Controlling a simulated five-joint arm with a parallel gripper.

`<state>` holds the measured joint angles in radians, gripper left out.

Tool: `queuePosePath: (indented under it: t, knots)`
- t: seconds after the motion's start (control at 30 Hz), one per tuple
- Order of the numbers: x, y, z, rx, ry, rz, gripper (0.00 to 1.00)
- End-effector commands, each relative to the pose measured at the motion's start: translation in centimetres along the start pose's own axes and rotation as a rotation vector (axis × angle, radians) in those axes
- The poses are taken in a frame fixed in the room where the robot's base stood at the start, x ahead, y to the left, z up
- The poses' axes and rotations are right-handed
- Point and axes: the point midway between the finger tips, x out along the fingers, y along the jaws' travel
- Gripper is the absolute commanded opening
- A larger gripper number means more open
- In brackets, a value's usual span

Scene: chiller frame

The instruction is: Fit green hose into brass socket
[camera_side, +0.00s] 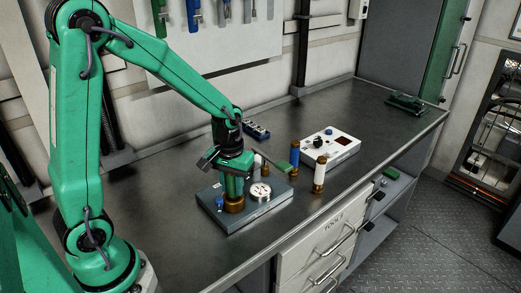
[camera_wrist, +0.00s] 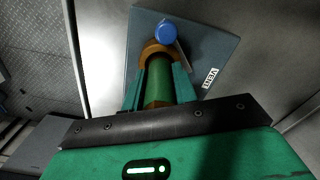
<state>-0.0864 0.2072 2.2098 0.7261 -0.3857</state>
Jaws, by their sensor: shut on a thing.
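The green hose (camera_wrist: 159,82) stands roughly upright between the two fingers of my gripper (camera_wrist: 158,72), which is shut on it. In the side view my gripper (camera_side: 233,182) is above the left part of a grey-blue block. The brass socket (camera_side: 235,204) is on that block, directly below my gripper. In the wrist view the brass socket (camera_wrist: 149,49) shows around the far end of the hose. The hose end meets the socket, but how deep it sits is hidden.
The block (camera_side: 245,217) also carries a blue knob (camera_wrist: 165,32) and a round white gauge (camera_side: 261,191). A blue hose (camera_side: 294,154) and a white hose (camera_side: 320,174) stand to the right. A white control box (camera_side: 343,152) is behind them. The bench's far right is mostly clear.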

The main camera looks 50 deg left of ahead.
Motion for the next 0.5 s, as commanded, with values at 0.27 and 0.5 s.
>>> queuePosePath:
  t: [0.27,0.5]
  knots:
    - [0.11,0.01,-0.02,0.0,0.0,0.0,0.0]
    - [0.29,0.0,0.01,0.0,0.0,0.0,0.5]
